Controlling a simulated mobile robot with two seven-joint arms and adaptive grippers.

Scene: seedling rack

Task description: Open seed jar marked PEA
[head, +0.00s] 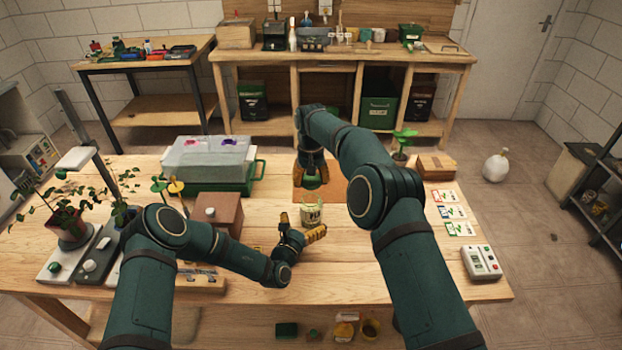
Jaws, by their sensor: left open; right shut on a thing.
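The seed jar (311,214) stands upright on the wooden table near its middle. It has a pale label with dark lettering too small to read surely, and its top shows no lid. My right gripper (313,178) is shut on a green lid (313,183), held beyond the jar and apart from it, over an orange mat. My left gripper (302,227) is open, its yellow fingers spread just in front of the jar. I cannot tell whether they touch it.
The orange mat (334,192) lies behind the jar. A brown box (218,212) and a clear-lidded green tray (246,186) stand left. Seed cards (451,212) and a white control box (481,262) lie right.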

